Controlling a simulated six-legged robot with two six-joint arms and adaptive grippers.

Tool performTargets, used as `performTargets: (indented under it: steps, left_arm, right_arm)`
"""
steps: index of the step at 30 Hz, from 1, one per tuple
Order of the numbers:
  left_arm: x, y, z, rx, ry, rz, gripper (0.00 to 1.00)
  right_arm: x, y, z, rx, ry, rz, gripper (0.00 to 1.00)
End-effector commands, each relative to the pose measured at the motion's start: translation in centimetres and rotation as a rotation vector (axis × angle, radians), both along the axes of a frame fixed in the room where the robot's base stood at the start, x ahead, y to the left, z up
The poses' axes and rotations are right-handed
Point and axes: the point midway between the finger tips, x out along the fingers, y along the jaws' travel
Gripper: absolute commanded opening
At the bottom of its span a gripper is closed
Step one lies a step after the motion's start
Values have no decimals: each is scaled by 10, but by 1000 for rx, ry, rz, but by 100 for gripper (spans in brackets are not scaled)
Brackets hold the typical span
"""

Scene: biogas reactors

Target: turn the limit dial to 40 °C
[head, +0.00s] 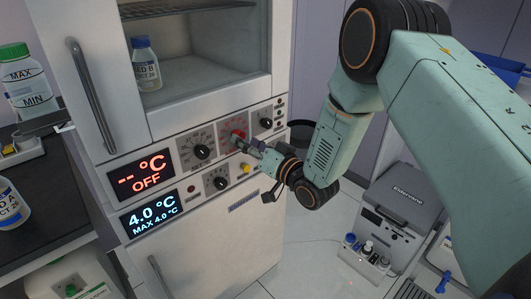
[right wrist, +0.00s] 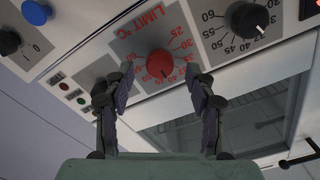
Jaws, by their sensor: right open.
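The limit dial is a round red knob (right wrist: 159,64) on a grey scale plate marked LIMIT °C in red. A small pale mark shows at its lower edge in the right wrist view, but the exact value it points to cannot be read. In the head view the red dial (head: 233,136) is partly covered by my gripper. My right gripper (right wrist: 160,72) is open, with one dark finger on each side of the dial; I cannot tell whether they touch it. In the head view the right gripper (head: 242,144) reaches the panel from the right. My left gripper is not in view.
Black dials (head: 201,152) sit close beside the limit dial. A red display (head: 142,176) reads "-- °C OFF"; a blue one (head: 152,214) reads 4.0 °C, MAX 4.0 °C. A yellow button (head: 246,169) is just below my gripper. A grey device (head: 395,212) stands at the right.

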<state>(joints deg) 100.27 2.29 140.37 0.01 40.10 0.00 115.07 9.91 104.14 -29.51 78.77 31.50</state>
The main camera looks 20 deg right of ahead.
Motion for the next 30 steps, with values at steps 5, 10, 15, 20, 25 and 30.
performTargets:
  steps: [5,10,15,20,25,30]
  left_arm:
    - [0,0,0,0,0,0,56]
    - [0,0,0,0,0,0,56]
    - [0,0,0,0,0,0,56]
    - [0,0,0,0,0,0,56]
    - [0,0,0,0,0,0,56]
    - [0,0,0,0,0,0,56]
  right_arm:
    - [-36,-15,0,5,3,-5,56]
    - [-65,-25,1,5,1,-5,56]
    - [-81,-31,1,3,-1,-2,56]
    - [-87,-32,1,1,-3,-1,56]
    - [-87,-32,1,1,-3,0,56]
    - [-87,-32,1,1,-2,0,56]
